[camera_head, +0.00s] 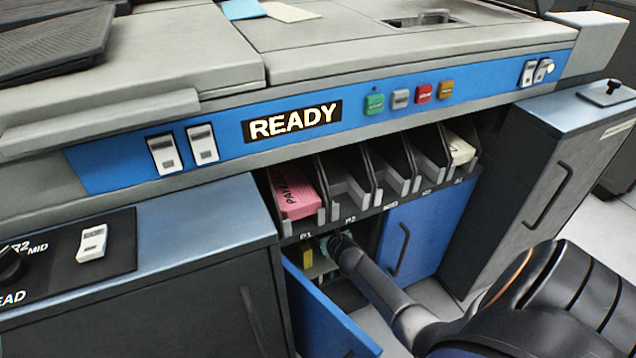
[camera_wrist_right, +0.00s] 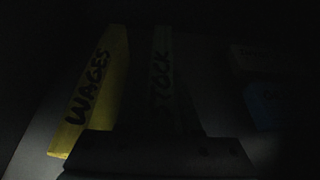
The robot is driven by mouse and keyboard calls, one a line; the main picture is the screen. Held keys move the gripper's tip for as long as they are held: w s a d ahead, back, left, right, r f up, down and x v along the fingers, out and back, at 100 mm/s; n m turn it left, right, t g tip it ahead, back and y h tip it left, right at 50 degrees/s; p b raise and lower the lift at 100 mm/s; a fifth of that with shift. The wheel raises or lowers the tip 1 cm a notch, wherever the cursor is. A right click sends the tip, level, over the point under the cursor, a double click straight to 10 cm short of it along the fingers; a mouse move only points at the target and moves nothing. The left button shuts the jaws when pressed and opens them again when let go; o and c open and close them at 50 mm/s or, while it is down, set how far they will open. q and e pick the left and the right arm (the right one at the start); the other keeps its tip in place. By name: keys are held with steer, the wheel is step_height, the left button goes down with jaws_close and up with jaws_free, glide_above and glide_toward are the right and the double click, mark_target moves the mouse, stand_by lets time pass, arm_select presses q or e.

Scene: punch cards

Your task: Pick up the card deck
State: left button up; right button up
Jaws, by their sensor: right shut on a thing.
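My right arm reaches into the open lower cabinet, with the right gripper (camera_head: 338,243) at a yellow deck (camera_head: 307,250) and a pale green one. The right wrist view is very dark. There a yellow deck marked WAGES (camera_wrist_right: 92,90) stands left of a dim deck marked STOCK (camera_wrist_right: 163,75). The right gripper (camera_wrist_right: 160,135) is shut, apparently on the STOCK deck, which is in line with it; its fingertips are lost in shadow. The WAGES deck is beside it. My left gripper is not in view.
A blue deck (camera_wrist_right: 268,105) lies to the right in the cabinet, with a dim labelled deck (camera_wrist_right: 265,62) behind it. A pink deck (camera_head: 296,192) sits in the leftmost pocket above, and a pale deck (camera_head: 460,150) in the rightmost. The open blue door (camera_head: 322,315) stands left of my arm.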

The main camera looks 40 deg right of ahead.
jaws_close()
steer(key=shift+d+r, duration=0.1)
steer(key=shift+r, duration=0.05)
stand_by(0.5)
